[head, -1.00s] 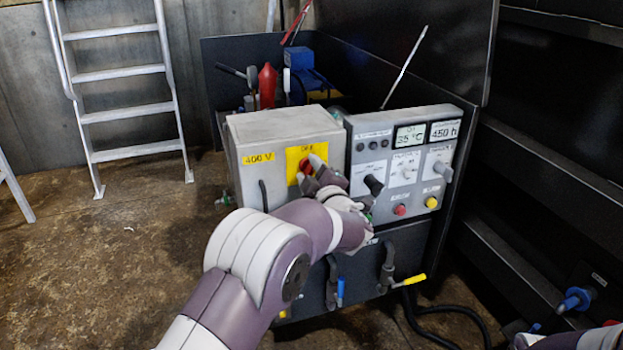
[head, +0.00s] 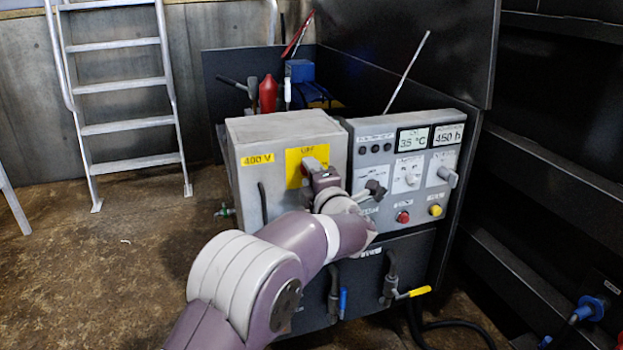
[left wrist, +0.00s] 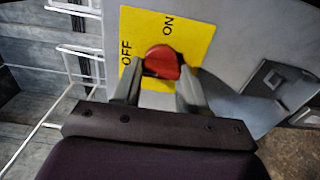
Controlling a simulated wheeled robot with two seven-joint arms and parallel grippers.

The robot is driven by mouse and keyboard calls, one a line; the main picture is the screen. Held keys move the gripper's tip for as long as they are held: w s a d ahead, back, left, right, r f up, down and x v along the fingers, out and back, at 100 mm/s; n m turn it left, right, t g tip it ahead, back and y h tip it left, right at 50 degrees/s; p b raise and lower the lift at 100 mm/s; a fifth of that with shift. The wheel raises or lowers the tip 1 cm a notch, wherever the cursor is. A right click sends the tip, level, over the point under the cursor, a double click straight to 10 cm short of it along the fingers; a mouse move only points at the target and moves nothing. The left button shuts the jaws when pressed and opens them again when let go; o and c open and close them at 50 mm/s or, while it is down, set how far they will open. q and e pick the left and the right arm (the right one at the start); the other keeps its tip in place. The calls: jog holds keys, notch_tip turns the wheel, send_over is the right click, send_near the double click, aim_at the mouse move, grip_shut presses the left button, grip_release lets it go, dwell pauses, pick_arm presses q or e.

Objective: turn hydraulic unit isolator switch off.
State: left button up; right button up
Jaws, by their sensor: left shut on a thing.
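The isolator switch is a red knob (left wrist: 162,62) on a yellow plate (left wrist: 195,38) marked OFF and ON. The plate (head: 293,167) is on the front of a grey box labelled 400 V (head: 240,135). My left gripper (left wrist: 160,74) is shut on the red knob, with one finger on each side of it. In the head view my left gripper (head: 318,172) hides most of the knob and part of the plate. I cannot tell which label the knob points to. My right gripper is not in view.
A grey control panel (head: 435,160) with knobs, displays and red and yellow buttons stands just right of the box. A pipe with a yellow-handled lever (head: 413,292) is below it. A ladder (head: 125,128) stands at the left. The floor (head: 110,270) at the left is clear.

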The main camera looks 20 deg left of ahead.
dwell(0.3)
pick_arm(q)
jog(key=o, duration=1.1)
jog(key=shift+c, duration=0.2)
jog(key=p+v, duration=0.4)
jog(key=v, duration=0.8)
jog(key=shift+s+d, duration=0.25)
